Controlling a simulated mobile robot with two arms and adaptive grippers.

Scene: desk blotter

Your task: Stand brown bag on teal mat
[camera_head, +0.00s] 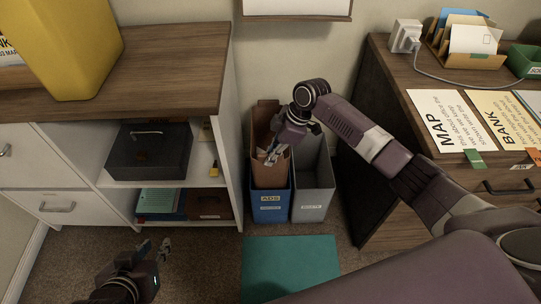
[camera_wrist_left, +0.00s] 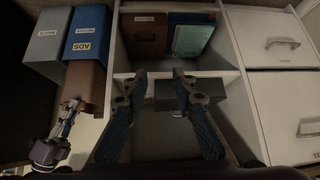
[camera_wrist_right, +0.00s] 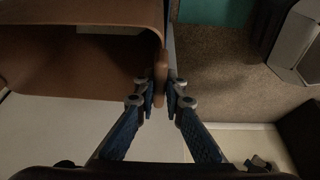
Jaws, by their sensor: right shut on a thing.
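The brown bag (camera_head: 270,172) is upright at the blue bin (camera_head: 269,207) labelled ADS, its open top facing up; I cannot tell how deep it sits in the bin. My right gripper (camera_head: 272,155) is shut on the bag's rim; the right wrist view shows the fingertips (camera_wrist_right: 160,88) pinching its edge beside the bag's wall (camera_wrist_right: 80,75). The teal mat (camera_head: 290,262) lies on the floor in front of the bins, bare where it shows; a strip of it is in the right wrist view (camera_wrist_right: 215,10). My left gripper (camera_head: 155,255) is open and empty, low before the shelf.
A grey bin (camera_head: 315,195) stands right of the blue one. The white shelf unit (camera_head: 228,150) is close on the left and the dark desk (camera_head: 375,180) on the right, leaving a narrow gap. Carpet (camera_head: 205,265) is free left of the mat.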

